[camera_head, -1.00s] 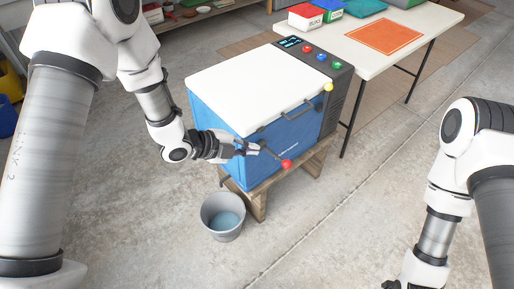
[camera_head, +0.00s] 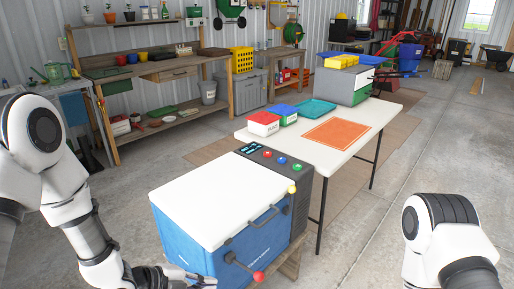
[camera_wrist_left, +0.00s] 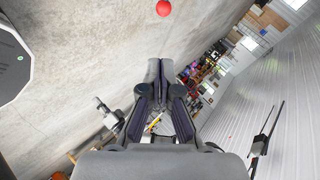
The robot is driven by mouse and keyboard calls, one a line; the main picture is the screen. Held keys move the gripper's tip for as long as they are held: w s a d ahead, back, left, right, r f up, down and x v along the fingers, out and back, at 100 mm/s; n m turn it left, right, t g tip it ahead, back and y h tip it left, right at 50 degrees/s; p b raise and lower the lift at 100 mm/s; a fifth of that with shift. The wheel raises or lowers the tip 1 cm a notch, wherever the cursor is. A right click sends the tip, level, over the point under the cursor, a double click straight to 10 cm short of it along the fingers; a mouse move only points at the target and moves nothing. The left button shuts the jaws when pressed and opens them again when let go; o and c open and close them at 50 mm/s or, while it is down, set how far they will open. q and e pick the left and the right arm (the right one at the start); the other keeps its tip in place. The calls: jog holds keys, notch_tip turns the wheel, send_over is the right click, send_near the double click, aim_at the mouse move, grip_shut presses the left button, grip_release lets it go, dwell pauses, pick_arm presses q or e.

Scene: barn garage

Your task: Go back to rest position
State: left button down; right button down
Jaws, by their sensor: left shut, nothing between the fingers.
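My left gripper (camera_head: 208,282) is at the lower edge of the head view, beside the front of the blue machine with the white lid (camera_head: 215,208). Its fingers are together with nothing between them. The fingers also show closed in the left wrist view (camera_wrist_left: 160,65). The machine's lever with a red knob (camera_head: 258,277) is just right of the fingertips, apart from them. The red knob shows at the top of the left wrist view (camera_wrist_left: 163,8). My right arm (camera_head: 446,235) is at the lower right; its gripper is out of the picture.
A white table (camera_head: 355,140) behind the machine holds an orange mat (camera_head: 336,133), red and blue boxes, a teal tray (camera_head: 317,108) and a grey-green case (camera_head: 348,85). A wooden workbench (camera_head: 150,85) stands at the back left. The floor at the right is open.

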pick_arm(q)
jog(key=s+f+n+g+y+p, duration=0.2)
jog(key=s+f+n+g+p, duration=0.15)
jog(key=s+f, duration=0.55)
jog(key=s+a+f+n+g+y, duration=0.1)
jog(key=s+a+f+n+y, duration=0.2)
jog(key=n, duration=0.7)
jog(key=s+a+f+n+g+y, duration=0.2)
jog(key=s+a+f+n+y, duration=0.1)
jog(key=s+a+n, duration=0.4)
jog(key=s+f+n, duration=0.1)
jog(key=s+n, duration=0.2)
jog(key=s, duration=0.1)
jog(key=shift+a+y, duration=0.25)
jog(key=shift+y, duration=0.15)
jog(key=shift+w, duration=0.1)
